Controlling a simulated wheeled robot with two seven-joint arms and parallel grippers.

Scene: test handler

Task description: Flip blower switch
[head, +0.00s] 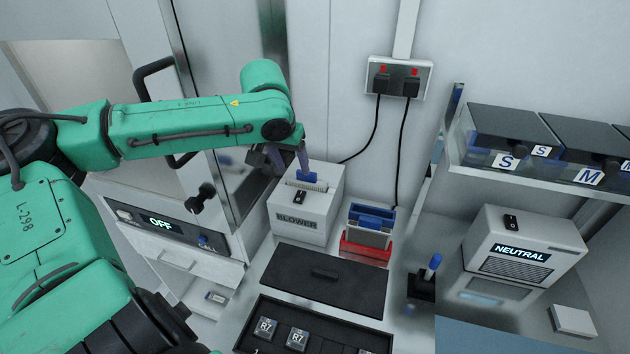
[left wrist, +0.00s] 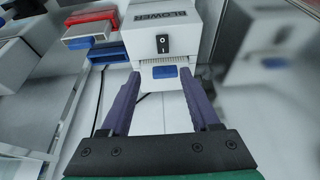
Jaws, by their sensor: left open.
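The blower (head: 292,219) is a pale grey box labelled BLOWER, standing on the bench left of centre in the head view. A blue piece (head: 306,177) sits at a ribbed slot behind the switch, also seen in the left wrist view (left wrist: 164,71). My left gripper (head: 289,152) is over the back of the blower, its purple fingers open and apart. In the left wrist view the fingertips (left wrist: 160,78) lie either side of the blue piece. I cannot tell whether they touch the box.
A red and grey holder (head: 366,247) with blue parts stands right of the blower. A black lid (head: 322,275) and a black tray (head: 262,345) lie in front. A white NEUTRAL unit (head: 524,255) stands at right. A glass door (head: 220,120) is close behind my left arm.

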